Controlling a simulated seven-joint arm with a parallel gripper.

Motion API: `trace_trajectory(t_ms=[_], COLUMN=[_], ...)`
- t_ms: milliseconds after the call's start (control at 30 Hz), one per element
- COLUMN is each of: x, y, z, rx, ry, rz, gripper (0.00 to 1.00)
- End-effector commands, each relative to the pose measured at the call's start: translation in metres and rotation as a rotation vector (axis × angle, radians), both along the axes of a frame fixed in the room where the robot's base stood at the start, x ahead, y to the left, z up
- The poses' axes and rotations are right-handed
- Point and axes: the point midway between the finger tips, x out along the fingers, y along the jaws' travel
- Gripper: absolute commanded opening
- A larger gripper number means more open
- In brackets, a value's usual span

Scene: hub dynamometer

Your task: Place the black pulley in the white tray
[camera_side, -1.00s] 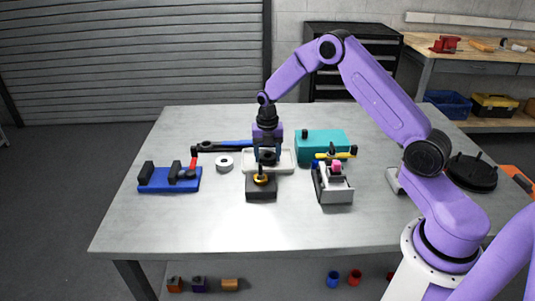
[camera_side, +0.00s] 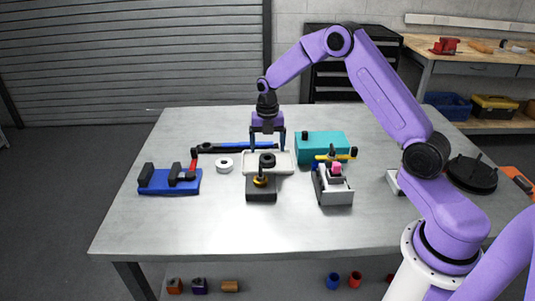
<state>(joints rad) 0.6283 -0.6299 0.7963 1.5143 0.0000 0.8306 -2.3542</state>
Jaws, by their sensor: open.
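The black pulley (camera_side: 268,160) shows as a dark ring against the white tray (camera_side: 287,163), left of the tray's middle. It appears to sit in the tray; its lower edge is partly hidden behind the dark fixture's post in front. My gripper (camera_side: 268,146) is above the pulley with its fingers apart and pointing down. It is empty and clear of the pulley's top.
A dark block fixture with a yellow ring (camera_side: 261,181) stands before the tray. A teal box (camera_side: 322,147) and grey fixture (camera_side: 334,190) stand right. The front table is clear.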

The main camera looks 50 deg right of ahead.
Motion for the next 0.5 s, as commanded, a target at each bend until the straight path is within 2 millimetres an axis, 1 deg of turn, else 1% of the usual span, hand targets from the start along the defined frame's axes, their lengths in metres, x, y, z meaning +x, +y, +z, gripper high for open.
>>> trace_trajectory(t_ms=[33, 100, 233, 400, 500], x=[0.001, 0.001, 0.000, 0.001, 0.000], y=[0.000, 0.001, 0.000, 0.001, 0.000], z=[0.012, 0.026, 0.049, 0.069, 0.074], rx=[0.000, 0.000, 0.000, 0.000, 0.000], ry=[-0.006, -0.006, -0.004, -0.003, 0.000], rz=[0.000, 0.002, 0.001, 0.002, 0.001], gripper=[0.87, 0.87, 0.87, 0.87, 0.87])
